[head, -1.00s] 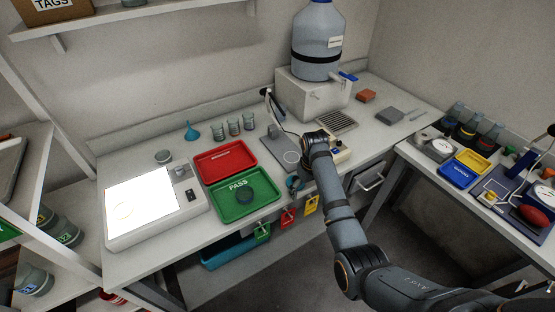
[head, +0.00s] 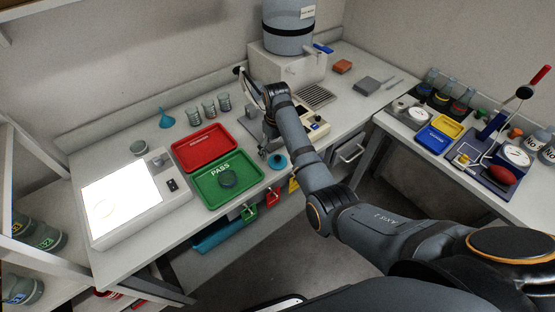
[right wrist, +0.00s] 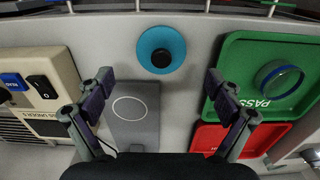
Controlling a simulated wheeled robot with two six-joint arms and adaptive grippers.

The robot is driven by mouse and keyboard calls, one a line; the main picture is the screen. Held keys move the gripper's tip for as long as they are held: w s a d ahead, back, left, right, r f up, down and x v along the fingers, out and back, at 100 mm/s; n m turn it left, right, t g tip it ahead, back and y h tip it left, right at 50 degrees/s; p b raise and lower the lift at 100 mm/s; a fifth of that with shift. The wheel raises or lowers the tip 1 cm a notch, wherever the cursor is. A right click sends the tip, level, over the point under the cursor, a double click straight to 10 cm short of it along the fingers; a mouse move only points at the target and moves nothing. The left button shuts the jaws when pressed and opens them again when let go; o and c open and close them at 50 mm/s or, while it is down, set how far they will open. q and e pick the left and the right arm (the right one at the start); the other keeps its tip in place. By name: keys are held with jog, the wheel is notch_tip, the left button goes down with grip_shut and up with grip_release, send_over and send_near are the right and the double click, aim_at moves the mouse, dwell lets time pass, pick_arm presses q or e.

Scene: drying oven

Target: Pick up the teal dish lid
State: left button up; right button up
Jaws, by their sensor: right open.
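The teal dish lid (head: 277,161) lies on the bench to the right of the green PASS tray, close to the front edge. In the right wrist view it is a round teal disc with a black knob (right wrist: 161,49), near the top centre. My right gripper (head: 267,135) is above the bench, just behind the lid in the head view. In the right wrist view its two fingers (right wrist: 159,80) are spread wide with nothing between them. The lid shows beyond the fingertips, roughly centred between them. My left gripper is not in view.
The green PASS tray (head: 255,178) holds a round dish (head: 228,179). A red tray (head: 181,153) is behind it. A grey plate with a white circle (right wrist: 148,128) and a beige device with a black switch (right wrist: 28,92) are near the gripper. A lit panel (head: 120,200) stands left.

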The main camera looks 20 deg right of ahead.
aim_at(277, 158)
notch_tip(277, 158, down, 4)
jog(key=shift+r, duration=0.1)
jog(key=shift+s, duration=0.1)
jog(key=c, duration=1)
jog(key=shift+s+a, duration=0.1)
jog(key=shift+s, duration=0.1)
jog(key=c, duration=0.6)
